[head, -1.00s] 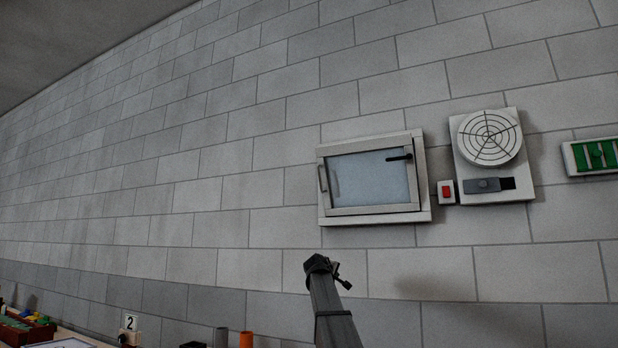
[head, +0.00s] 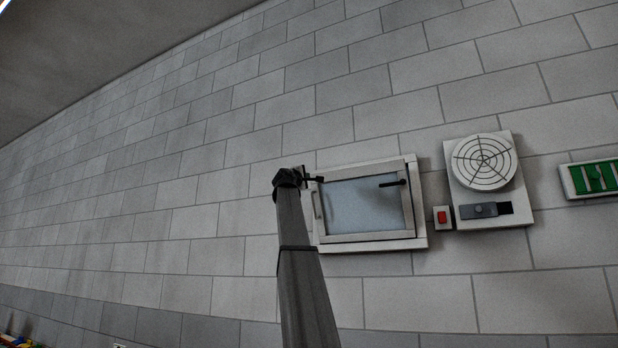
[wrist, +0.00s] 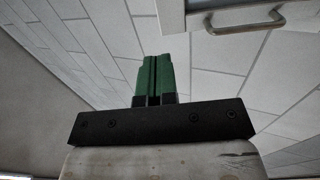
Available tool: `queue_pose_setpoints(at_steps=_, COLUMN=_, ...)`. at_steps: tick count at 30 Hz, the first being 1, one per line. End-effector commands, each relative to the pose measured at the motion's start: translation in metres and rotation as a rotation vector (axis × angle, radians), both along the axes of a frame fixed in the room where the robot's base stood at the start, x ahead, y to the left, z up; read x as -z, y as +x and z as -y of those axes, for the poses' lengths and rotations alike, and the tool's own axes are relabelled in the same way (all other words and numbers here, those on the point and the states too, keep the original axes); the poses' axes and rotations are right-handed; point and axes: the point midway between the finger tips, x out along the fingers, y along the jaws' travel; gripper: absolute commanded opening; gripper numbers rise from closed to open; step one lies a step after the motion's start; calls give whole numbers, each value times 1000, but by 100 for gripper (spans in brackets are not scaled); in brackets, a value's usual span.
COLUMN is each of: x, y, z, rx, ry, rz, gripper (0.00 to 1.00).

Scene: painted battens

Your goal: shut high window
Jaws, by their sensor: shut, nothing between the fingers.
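The high window (head: 365,205) is on the block wall, with a pale frame, a bluish pane and a black lever (head: 392,184) at its upper right. Its sash seems to stand slightly out from the frame at the left; how far I cannot tell. A metal bar handle (head: 318,205) is on the sash's left side and shows at the top right in the wrist view (wrist: 250,24). My gripper (head: 320,179) is at the window's upper left in the head view. In the wrist view its green fingers (wrist: 155,62) are together and empty, apart from the handle.
The ceiling (head: 80,60) is at the upper left.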

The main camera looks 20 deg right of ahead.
Motion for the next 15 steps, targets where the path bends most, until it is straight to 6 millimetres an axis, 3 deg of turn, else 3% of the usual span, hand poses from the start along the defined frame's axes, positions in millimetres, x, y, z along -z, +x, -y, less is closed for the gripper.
queue_pose_setpoints(at_steps=8, x=-9, y=13, z=14, rx=1, ry=0, rz=0, gripper=0)
queue_pose_setpoints(at_steps=15, x=-24, y=39, z=42, rx=1, ry=1, rz=0, gripper=0)
